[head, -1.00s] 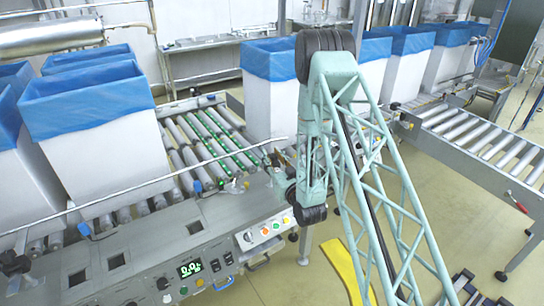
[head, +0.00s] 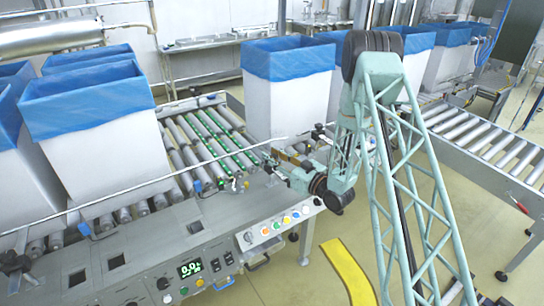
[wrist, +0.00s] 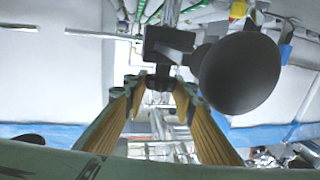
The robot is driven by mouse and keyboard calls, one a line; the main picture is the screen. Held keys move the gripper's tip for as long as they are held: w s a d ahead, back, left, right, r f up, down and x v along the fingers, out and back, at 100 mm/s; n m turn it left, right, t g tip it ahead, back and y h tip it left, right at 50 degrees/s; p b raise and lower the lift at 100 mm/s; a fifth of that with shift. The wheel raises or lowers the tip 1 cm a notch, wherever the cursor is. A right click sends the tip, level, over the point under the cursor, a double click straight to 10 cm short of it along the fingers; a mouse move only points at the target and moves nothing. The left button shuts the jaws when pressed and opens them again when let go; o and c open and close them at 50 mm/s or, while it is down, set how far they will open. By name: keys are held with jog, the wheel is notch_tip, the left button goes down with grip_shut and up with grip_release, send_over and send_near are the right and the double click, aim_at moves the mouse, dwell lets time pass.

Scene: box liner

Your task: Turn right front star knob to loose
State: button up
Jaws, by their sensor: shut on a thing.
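My gripper (wrist: 158,90) has two fingers with yellow ribbed pads. In the wrist view the fingertips close in on a small black star knob (wrist: 158,82) below a dark block, and the gripper is shut on it. The fingertips partly cover the knob, so its turn angle cannot be told. In the head view my gripper (head: 272,160) reaches left from the arm to the right end of the roller conveyor (head: 205,140). The knob is too small to make out there.
A large black disc (wrist: 240,73) sits close right of the knob. A white box with blue liner (head: 287,95) stands behind the gripper. A control panel (head: 275,228) with coloured buttons lies in front. A thin rail (head: 110,192) crosses the conveyor.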

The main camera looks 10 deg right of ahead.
jog(key=shift+n+g+y, duration=3.1)
jog(key=shift+g+y, duration=0.2)
jog(key=shift+f+n+g+y, duration=0.1)
jog(key=shift+n+g+y, duration=0.4)
jog(key=shift+n+g, duration=0.8)
jog(key=shift+n+g+y, duration=0.5)
jog(key=shift+n+g, duration=0.2)
jog(key=shift+g, duration=1.1)
jog(key=shift+n+g, duration=0.8)
jog(key=shift+g, duration=0.5)
jog(key=shift+s+n+g, duration=0.1)
jog(key=shift+n+g, duration=0.3)
jog(key=shift+g, duration=0.2)
jog(key=o, duration=0.8)
jog(key=shift+a, duration=0.1)
jog(key=shift+o, duration=0.2)
jog(key=d, duration=1.2)
jog(key=shift+w, duration=0.4)
